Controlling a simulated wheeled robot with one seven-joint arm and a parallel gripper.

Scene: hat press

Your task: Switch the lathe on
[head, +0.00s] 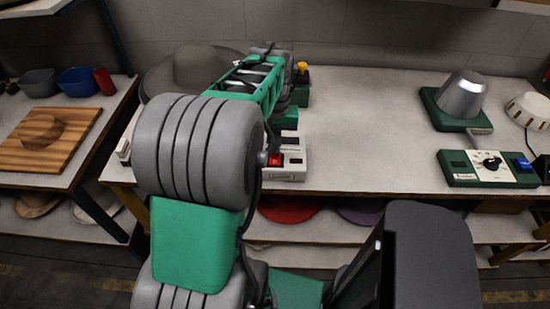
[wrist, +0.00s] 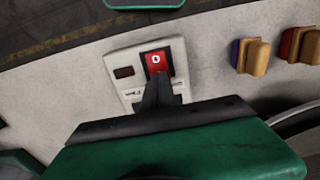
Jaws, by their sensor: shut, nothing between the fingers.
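A pale control box (head: 291,172) stands at the front edge of the middle table, with a red rocker switch (head: 275,160) on it. In the wrist view the red switch (wrist: 157,61) bears a white round mark and has a small dark window (wrist: 123,72) to its left. My gripper (wrist: 157,80) is shut and empty, its dark fingertips at the lower edge of the red switch. I cannot tell whether they touch it. The fingers hide the part of the box below the switch. In the head view my arm hides the fingertips and most of the machine behind the box.
A grey hat (head: 196,66) and a yellow knob (head: 302,67) are behind my arm. To the right are a metal cone on a green base (head: 440,117) and a green dial panel (head: 465,180). Wooden-backed brushes (wrist: 257,58) lie right of the box. The table's middle is clear.

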